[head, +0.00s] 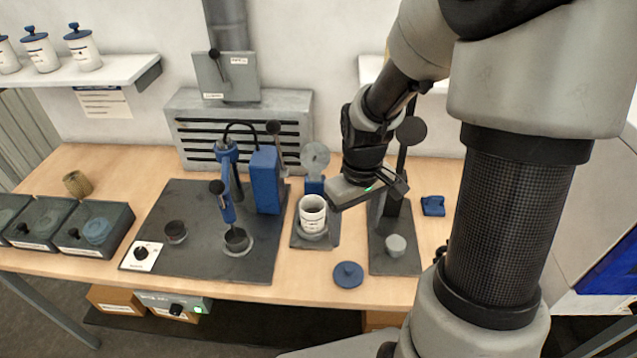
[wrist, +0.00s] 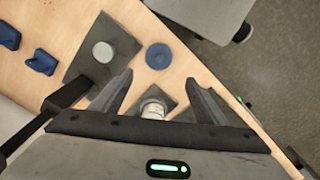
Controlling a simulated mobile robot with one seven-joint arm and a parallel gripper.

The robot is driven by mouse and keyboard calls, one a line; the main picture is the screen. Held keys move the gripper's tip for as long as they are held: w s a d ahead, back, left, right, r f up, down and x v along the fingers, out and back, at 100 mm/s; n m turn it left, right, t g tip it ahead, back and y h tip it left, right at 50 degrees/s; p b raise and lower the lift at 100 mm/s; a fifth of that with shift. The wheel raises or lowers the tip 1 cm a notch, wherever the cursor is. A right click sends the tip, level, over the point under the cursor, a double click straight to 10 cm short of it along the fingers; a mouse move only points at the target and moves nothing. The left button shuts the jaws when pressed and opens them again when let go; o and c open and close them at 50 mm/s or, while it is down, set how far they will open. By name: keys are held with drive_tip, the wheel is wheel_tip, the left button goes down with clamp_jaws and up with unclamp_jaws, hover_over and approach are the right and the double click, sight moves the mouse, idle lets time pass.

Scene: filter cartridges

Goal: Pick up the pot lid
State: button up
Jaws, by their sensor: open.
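The pot lid (head: 348,274) is a round blue disc with a small knob on top. It lies flat on the wooden table near the front edge, right of the white pot (head: 312,213). In the wrist view the lid (wrist: 159,56) shows just beyond and between my fingertips. My gripper (head: 368,190) is open and empty. It is above the table, behind the lid and up and to the right of the pot. In the wrist view the pot (wrist: 154,108) shows partly between the fingers (wrist: 159,78); its lower part is hidden by the gripper body.
A dark stand (head: 398,225) with a grey cup is right of the pot. A blue press (head: 264,180) on a dark plate is to the left. Dark bins (head: 95,230) stand at far left. A small blue block (head: 433,206) lies at right. The table around the lid is clear.

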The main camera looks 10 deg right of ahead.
drive_tip(key=b, duration=0.1)
hover_over(350, 268)
drive_tip(key=f, duration=1.1)
drive_tip(key=shift+s+a+f, duration=0.15)
drive_tip(key=shift+s+f, duration=0.1)
drive_tip(key=shift+f, duration=0.15)
drive_tip(key=shift+w+f, duration=0.2)
drive_tip(key=shift+f, duration=2.95)
drive_tip(key=c, duration=0.7)
